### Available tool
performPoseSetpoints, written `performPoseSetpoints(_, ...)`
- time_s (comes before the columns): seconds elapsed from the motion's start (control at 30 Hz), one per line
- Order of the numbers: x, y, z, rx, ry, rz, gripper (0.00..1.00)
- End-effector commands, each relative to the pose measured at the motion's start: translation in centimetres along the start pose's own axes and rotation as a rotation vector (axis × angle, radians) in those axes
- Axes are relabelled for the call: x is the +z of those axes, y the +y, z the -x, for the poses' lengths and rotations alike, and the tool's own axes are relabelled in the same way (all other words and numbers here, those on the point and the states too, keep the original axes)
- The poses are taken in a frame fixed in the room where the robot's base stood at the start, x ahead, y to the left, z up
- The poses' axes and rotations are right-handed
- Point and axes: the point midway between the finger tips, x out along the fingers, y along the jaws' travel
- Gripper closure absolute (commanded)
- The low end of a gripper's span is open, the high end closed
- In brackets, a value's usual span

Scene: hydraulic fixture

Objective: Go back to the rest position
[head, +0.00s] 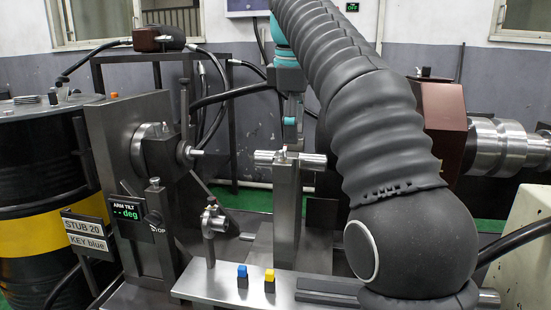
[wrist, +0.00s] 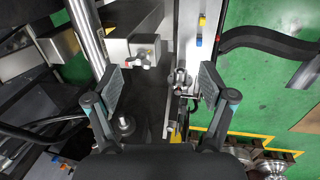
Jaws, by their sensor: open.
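My gripper (head: 291,124) hangs below my arm near the middle of the head view, in front of the grey wall. In the head view it appears just above a steel post (head: 287,205) with a horizontal cylinder (head: 305,160) on top; I cannot tell the exact gap. In the wrist view my gripper (wrist: 161,86) has its two pads wide apart with nothing held between them. Part of the gripper and the fixture behind it are hidden by my black-sleeved arm in the head view.
A blue block (head: 242,272) and a yellow block (head: 269,275) stand on the front steel plate (head: 215,287). A sign (head: 88,232) reads "STUB 20 KEY blue". A yellow-black drum (head: 35,190) stands left. Hoses run behind.

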Motion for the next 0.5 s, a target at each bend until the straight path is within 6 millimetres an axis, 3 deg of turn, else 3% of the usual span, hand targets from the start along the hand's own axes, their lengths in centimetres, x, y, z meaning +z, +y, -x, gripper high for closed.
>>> performPoseSetpoints(0.5,3.0,-2.0,-0.2,0.035,0.022,-0.189,0.18)
